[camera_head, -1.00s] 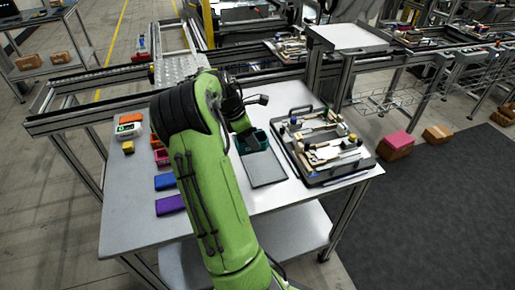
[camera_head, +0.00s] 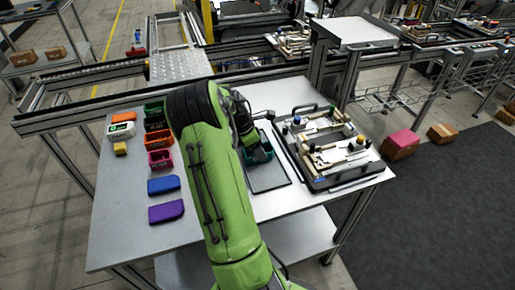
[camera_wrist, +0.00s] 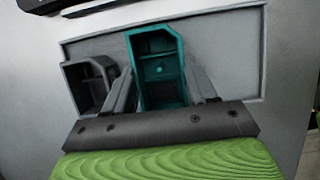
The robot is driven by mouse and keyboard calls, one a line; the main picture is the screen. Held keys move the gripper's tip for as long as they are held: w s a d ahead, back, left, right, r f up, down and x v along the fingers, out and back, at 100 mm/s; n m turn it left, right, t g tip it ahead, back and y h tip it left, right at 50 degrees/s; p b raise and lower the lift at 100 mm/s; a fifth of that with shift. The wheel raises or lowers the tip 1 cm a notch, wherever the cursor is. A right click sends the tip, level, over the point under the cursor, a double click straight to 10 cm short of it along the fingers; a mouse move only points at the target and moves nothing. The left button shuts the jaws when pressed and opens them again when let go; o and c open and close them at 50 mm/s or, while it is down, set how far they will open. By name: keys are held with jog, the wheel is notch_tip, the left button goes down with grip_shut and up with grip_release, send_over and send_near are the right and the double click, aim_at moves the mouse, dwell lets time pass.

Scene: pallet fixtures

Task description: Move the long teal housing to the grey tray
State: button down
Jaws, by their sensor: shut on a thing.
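The long teal housing (camera_wrist: 157,68) is an open box with inner walls. It stands between the two fingers of my gripper (camera_wrist: 160,78) in the wrist view, and the fingers are shut on it. The grey tray (camera_wrist: 228,52) lies behind and beneath it, a shallow rectangle with a raised rim. Whether the housing touches the tray floor I cannot tell. In the head view the teal housing (camera_head: 262,155) shows over the far part of the tray (camera_head: 270,180), partly hidden by my gripper (camera_head: 249,143).
A dark grey open housing (camera_wrist: 88,82) is at the tray's left side in the wrist view. A fixture board (camera_head: 325,150) stands close right of the tray. Red (camera_head: 158,140), magenta (camera_head: 160,160), blue (camera_head: 163,185) and purple (camera_head: 166,211) parts line the table's left.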

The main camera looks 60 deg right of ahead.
jog(key=shift+f, duration=0.1)
jog(key=shift+c, duration=1.7)
grip_release()
jog(key=p+v, duration=0.3)
jog(key=v, duration=0.9)
jog(key=w+a+r+m+t, duration=0.1)
jog(key=a+r+t, duration=0.15)
jog(key=a, duration=0.45)
jog(key=w+a+r+m+t+y, duration=0.1)
jog(key=w+a+r+m, duration=0.1)
jog(key=a+r, duration=0.3)
jog(key=w+a+r+m+t, duration=0.1)
jog(key=a+r+t, duration=0.1)
jog(key=a, duration=0.6)
jog(key=s+a+m+t+y, duration=0.1)
jog(key=s+a+m, duration=0.1)
jog(key=s+a, duration=0.3)
jog(key=s+a+r+m+t+y, duration=0.1)
jog(key=s+a, duration=0.5)
jog(key=a, duration=0.8)
jog(key=shift+m+t, duration=0.65)
jog(key=shift+m, duration=0.35)
